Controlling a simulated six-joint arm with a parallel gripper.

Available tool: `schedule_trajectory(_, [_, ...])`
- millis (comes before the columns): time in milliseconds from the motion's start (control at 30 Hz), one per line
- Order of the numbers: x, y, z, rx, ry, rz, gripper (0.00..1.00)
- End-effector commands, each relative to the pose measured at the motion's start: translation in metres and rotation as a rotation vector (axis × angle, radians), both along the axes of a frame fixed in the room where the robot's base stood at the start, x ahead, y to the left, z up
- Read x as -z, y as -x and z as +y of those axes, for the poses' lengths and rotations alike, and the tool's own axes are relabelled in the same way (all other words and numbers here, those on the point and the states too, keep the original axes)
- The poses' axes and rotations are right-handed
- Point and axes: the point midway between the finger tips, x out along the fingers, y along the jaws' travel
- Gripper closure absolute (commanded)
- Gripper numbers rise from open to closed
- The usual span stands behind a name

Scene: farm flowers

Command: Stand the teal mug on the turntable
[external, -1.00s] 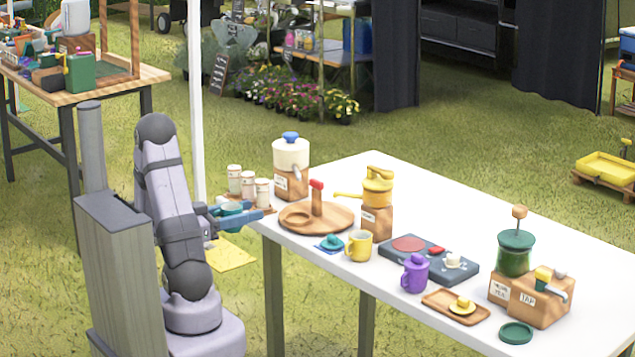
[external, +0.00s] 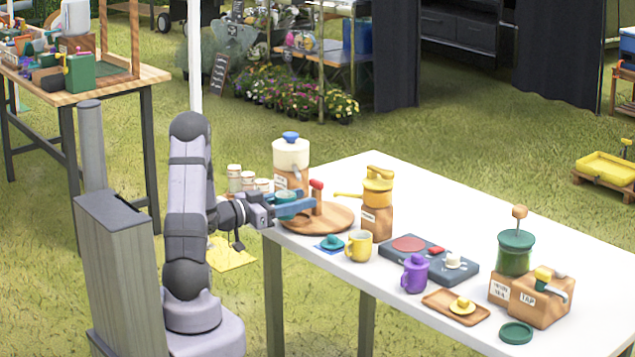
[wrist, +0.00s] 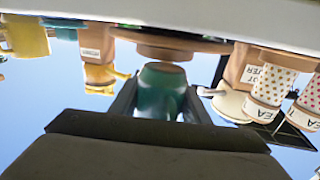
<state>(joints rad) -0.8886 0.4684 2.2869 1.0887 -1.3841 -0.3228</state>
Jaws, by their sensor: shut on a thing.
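The teal mug (external: 287,197) is held between the blue fingers of my gripper (external: 292,205), by the left part of the turntable. In the wrist view the teal mug (wrist: 162,92) sits between the fingers, and the scene appears upside down. The turntable (external: 338,224) is a round wooden tray with an upright post topped by a red knob (external: 317,184). Its underside and edge show just beyond the mug in the wrist view (wrist: 165,45). I cannot tell the exact gap between mug and turntable.
Behind stand a white dispenser (external: 291,155) and several labelled shakers (external: 248,181). A yellow pot (external: 378,187) on a wooden block is right of the turntable. A yellow mug (external: 359,246) and a teal item on a blue mat (external: 330,243) sit in front. Free white tabletop (external: 440,215) lies farther right.

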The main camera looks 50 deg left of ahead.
Motion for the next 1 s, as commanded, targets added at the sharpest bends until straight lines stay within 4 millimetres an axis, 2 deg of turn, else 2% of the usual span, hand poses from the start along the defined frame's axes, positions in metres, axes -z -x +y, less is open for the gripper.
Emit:
schedule_trajectory(233, [-0.001, -0.006, -0.002, 0.002, -0.001, -0.001, 0.85])
schedule_trajectory(467, [-0.001, -0.035, -0.007, 0.004, -0.001, -0.001, 0.85])
schedule_trajectory(600, [0.014, -0.034, -0.006, -0.001, 0.001, 0.0, 0.85])
schedule_trajectory(1000, [0.018, -0.034, -0.006, 0.0, -0.001, -0.002, 0.85])
